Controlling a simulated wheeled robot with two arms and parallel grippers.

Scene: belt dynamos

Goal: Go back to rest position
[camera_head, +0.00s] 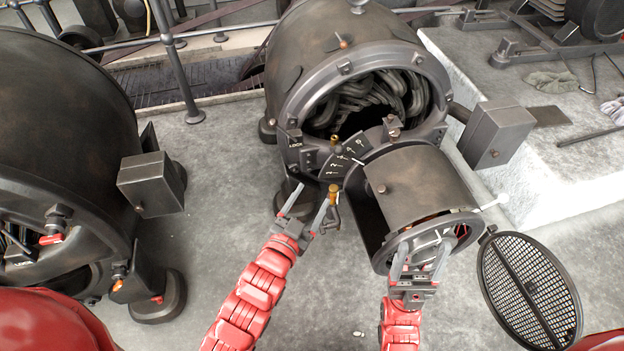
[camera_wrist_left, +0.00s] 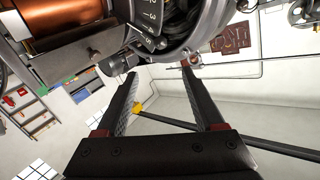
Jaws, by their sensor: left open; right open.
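My left gripper (camera_head: 304,212) is open and empty, just below the numbered dial plate (camera_head: 338,163) on the front of the dynamo (camera_head: 345,45). A small brass-tipped lever (camera_head: 333,191) stands close to its right finger; I cannot tell whether they touch. In the left wrist view the two fingers (camera_wrist_left: 165,95) are spread apart with nothing between them, and the numbered plate (camera_wrist_left: 150,18) shows above. My right gripper (camera_head: 418,258) is open in front of the lower end of the round cylinder housing (camera_head: 420,185). Whether its fingers touch the housing rim is unclear.
A round mesh cover (camera_head: 528,290) hangs open at the right of the housing. Another dynamo (camera_head: 65,130) stands at the left, with a grey box (camera_head: 152,184) on its side. A stone ledge (camera_head: 540,150) lies at right. Grey floor (camera_head: 215,240) between the machines is clear.

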